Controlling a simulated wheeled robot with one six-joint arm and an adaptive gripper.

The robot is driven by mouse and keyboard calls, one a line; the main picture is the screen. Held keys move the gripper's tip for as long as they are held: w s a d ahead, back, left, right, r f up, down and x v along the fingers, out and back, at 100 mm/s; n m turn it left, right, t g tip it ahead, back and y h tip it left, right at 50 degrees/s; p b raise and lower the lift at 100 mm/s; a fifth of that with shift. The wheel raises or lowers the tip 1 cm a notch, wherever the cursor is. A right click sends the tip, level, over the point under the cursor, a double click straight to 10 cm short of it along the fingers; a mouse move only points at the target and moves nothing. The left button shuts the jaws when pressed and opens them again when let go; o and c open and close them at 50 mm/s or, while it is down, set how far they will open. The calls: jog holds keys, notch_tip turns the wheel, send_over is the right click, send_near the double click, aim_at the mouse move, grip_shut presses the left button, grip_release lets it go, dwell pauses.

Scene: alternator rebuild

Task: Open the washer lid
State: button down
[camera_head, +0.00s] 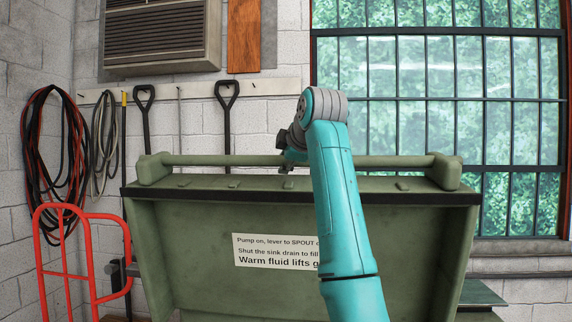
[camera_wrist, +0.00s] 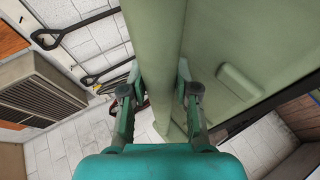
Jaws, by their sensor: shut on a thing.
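The washer lid (camera_head: 190,240) is green and stands raised and steeply tilted, its inner face with a printed label (camera_head: 275,252) towards the head camera. A round green handle bar (camera_head: 220,160) runs along its top edge between two end blocks. My gripper (camera_head: 287,160) is at the middle of this bar, partly hidden behind my arm in the head view. In the wrist view, the bar (camera_wrist: 157,40) passes between the two fingers of my gripper (camera_wrist: 158,85), which are shut on it. The washer's tub is out of view.
A brick wall behind carries shovels (camera_head: 228,110), coiled hoses (camera_head: 55,150) and an air unit (camera_head: 160,35). A red hand truck (camera_head: 85,255) stands at the left of the lid. A barred window (camera_head: 440,110) is at the right. The space above the bar looks clear.

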jog(key=shift+r, duration=0.1)
jog(key=c, duration=0.9)
grip_release()
jog(key=shift+s, duration=0.1)
jog(key=shift+o, duration=0.3)
jog(key=v, duration=1.2)
